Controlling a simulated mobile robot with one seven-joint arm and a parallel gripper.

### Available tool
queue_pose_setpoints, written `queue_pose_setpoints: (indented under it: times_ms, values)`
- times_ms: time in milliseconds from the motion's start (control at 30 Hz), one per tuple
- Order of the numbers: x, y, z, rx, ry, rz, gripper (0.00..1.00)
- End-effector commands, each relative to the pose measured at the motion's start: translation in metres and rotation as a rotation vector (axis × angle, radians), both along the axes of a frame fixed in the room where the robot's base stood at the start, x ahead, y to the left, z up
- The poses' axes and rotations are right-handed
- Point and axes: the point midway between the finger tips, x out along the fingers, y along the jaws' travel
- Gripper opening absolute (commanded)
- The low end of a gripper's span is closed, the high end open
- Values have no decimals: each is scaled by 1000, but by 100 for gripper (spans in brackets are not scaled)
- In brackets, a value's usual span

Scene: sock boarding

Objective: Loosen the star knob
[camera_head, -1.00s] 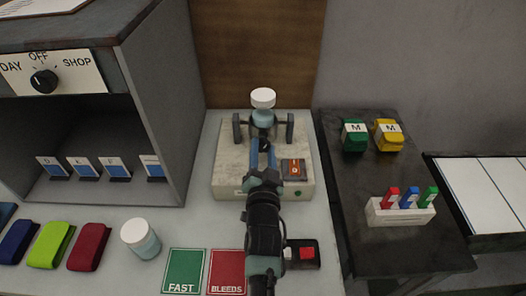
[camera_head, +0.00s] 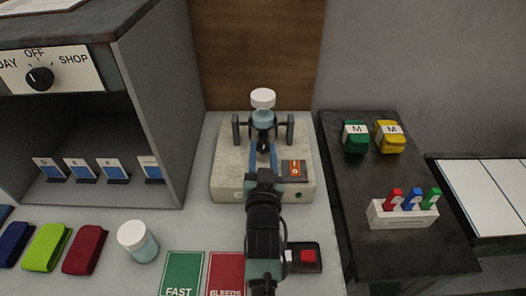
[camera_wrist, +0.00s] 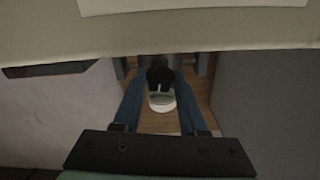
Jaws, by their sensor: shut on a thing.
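The black star knob (camera_head: 263,146) is on the front of a small stand with two grey posts, below a jar with a white lid (camera_head: 263,98). My gripper (camera_head: 263,155) reaches it from the front with its blue fingers on either side, shut on the knob. In the wrist view the dark knob (camera_wrist: 160,76) shows between the blue fingertips (camera_wrist: 161,84), with the pale round lid just below it in the picture. The knob's lobes are too dark and small to make out.
The stand's pale base (camera_head: 231,170) carries an orange switch (camera_head: 295,170). A grey cabinet (camera_head: 155,90) stands close at left. A white-lidded jar (camera_head: 138,241) and a red-button box (camera_head: 307,256) are in front. A dark side table (camera_head: 400,245) is at right.

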Motion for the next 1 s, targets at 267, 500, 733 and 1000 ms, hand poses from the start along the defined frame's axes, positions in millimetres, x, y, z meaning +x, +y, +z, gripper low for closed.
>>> queue_pose_setpoints:
  times_ms: [267,500,733,1000]
  values:
    - [0,-1,2,1,-5,-1,52]
    - [0,0,1,2,-2,0,71]
    - [-3,0,0,2,0,0,71]
    - [-39,0,-1,2,1,-1,71]
